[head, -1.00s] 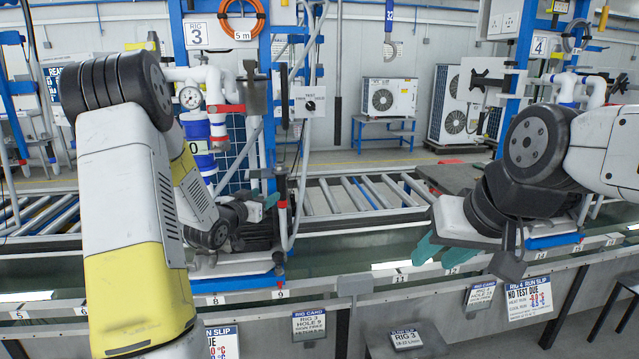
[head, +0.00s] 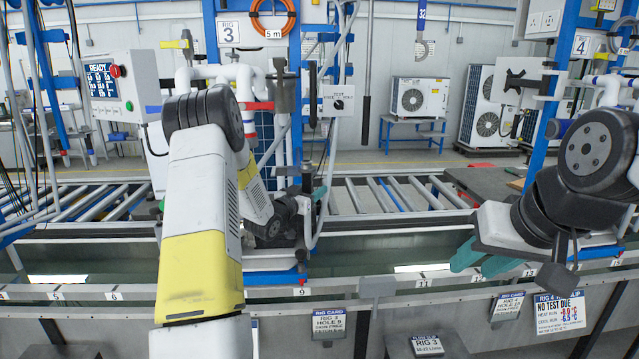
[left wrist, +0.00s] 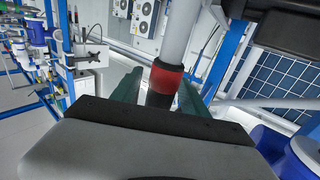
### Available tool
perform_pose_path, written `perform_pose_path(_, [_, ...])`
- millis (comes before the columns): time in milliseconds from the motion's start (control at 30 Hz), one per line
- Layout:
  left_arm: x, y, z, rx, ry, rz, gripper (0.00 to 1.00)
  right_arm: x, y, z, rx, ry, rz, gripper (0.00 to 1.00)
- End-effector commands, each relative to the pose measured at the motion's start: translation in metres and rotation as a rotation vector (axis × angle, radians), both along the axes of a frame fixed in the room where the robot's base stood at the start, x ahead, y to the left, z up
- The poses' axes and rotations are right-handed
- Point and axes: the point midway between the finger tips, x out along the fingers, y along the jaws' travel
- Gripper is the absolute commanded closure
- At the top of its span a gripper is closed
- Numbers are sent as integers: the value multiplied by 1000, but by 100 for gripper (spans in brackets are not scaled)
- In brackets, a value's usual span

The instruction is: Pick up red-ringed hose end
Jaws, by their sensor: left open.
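The red-ringed hose end shows in the left wrist view: a grey hose with a red ring (left wrist: 166,78) above a black tip. My left gripper (left wrist: 158,92) is open, with one green finger on each side of the hose end. I cannot tell whether either finger touches it. In the head view my left gripper (head: 316,194) is at the rig 3 stand, mostly hidden behind my own arm, and the hose end is hard to make out there. My right gripper (head: 479,262) is at the right above the front rail, its green fingers apart and empty.
Rig 3's blue post and pipes stand close around my left gripper. A test switch box (head: 338,101) hangs just above it. A roller conveyor (head: 405,192) runs behind the front trough. A numbered rail (head: 375,285) with cards lies in front.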

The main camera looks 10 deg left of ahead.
Motion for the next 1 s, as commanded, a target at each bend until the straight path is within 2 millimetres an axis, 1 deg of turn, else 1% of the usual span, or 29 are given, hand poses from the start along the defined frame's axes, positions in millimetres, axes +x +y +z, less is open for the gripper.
perform_pose_path(100, [0, 0, 0, 0, 0, 0, 47, 0, 0, 0, 0, 0, 0, 64])
perform_pose_path(267, [0, 0, 0, 0, 0, 0, 79, 0, 0, 0, 0, 0, 0, 64])
perform_pose_path(300, [-1, 0, 0, 0, 0, 0, 87, 0, 0, 0, 0, 0, 0, 64])
perform_pose_path(367, [-1, 0, 0, 0, 0, 0, 98, 0, 0, 0, 0, 0, 0, 64])
perform_pose_path(400, [-1, 0, 0, 0, 0, 0, 100, 0, 0, 0, 0, 0, 0, 64])
perform_pose_path(767, [0, 0, 3, 0, -3, 0, 100, 0, 0, 0, 0, 0, 0, 64])
perform_pose_path(867, [0, 0, 9, 0, -4, 0, 100, 0, 0, 0, 0, 0, 0, 64])
perform_pose_path(967, [0, 0, 19, -1, -6, -1, 100, 0, 0, 0, 0, 0, 0, 64])
perform_pose_path(1000, [-6, -2, 17, -2, -2, -1, 100, 0, 0, 0, 0, 0, 0, 64])
